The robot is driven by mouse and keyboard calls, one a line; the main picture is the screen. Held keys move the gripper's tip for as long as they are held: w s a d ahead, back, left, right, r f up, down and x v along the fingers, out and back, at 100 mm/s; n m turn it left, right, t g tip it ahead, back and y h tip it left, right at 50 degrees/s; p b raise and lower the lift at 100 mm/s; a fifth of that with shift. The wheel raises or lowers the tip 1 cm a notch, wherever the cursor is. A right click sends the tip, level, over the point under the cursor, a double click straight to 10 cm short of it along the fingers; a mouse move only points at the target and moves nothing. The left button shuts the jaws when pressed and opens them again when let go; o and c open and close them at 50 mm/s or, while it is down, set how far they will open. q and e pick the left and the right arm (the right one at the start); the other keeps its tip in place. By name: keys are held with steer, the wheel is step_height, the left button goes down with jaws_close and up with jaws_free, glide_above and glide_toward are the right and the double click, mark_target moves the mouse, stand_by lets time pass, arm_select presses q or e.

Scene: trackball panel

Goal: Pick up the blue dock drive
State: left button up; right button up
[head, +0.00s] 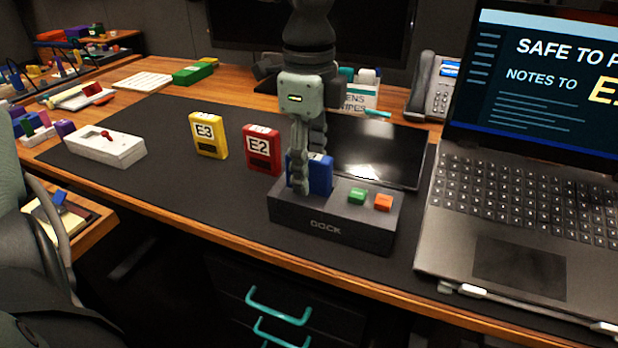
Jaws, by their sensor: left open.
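The blue drive (321,174) stands upright in the left part of the black dock (325,228), at the desk's front edge. My left gripper (300,188) points down at the drive from above, with its fingers open. One finger covers the drive's left part, and the other is mostly hidden, so I cannot tell whether they touch it. The dock also bears a green button (358,196) and an orange button (383,203). My right gripper is not in view.
A red E2 drive (261,150) and a yellow E3 drive (208,135) stand left of the dock. An open laptop (520,235) is close on the right. A dark tablet (375,152) lies behind the dock. The black mat (185,185) is bare at front left.

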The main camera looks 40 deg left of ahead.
arm_select(q)
jaws_close()
steer(key=shift+r, duration=0.1)
